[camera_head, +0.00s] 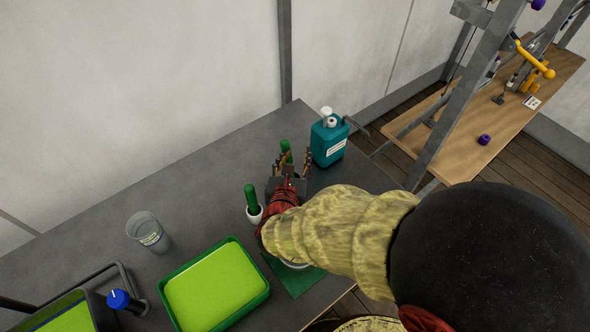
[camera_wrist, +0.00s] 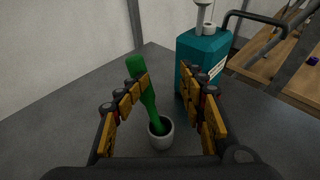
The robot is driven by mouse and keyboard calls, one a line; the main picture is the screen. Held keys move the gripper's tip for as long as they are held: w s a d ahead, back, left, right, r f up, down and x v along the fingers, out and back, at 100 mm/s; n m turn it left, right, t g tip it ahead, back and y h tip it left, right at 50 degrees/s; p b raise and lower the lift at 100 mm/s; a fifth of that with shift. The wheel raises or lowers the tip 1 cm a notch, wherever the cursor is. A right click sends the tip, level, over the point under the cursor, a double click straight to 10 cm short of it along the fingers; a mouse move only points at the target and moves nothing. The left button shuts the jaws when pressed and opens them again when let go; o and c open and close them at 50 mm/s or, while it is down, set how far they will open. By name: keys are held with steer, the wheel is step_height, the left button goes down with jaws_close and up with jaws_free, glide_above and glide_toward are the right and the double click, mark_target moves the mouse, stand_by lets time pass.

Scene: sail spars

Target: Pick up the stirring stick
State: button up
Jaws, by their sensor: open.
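A green stick (camera_wrist: 147,95) stands tilted in a small grey cup (camera_wrist: 161,137) in the wrist view. Its thick top leans to the left, close to the left finger. My gripper (camera_wrist: 171,85) is open, its yellow fingers on either side of the stick, with a wider gap on the right. In the head view the stick's green top (camera_head: 285,147) shows just beyond my gripper (camera_head: 286,162); its cup is hidden there. A second green-handled thing (camera_head: 251,196) stands in a white cup (camera_head: 254,214) left of my wrist. I cannot tell which is the stirring stick.
A teal canister (camera_head: 328,141) stands close to the right of my gripper. A clear cup (camera_head: 147,232), a green tray (camera_head: 266,285) and a blue-capped item (camera_head: 119,299) are on the grey table (camera_head: 190,185). The table's back left is clear.

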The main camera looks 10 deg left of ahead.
steer(key=b+x, duration=0.1)
steer(key=x, duration=0.3)
steer(key=shift+w+a, duration=0.2)
steer(key=shift+c, duration=0.8)
jaws_close()
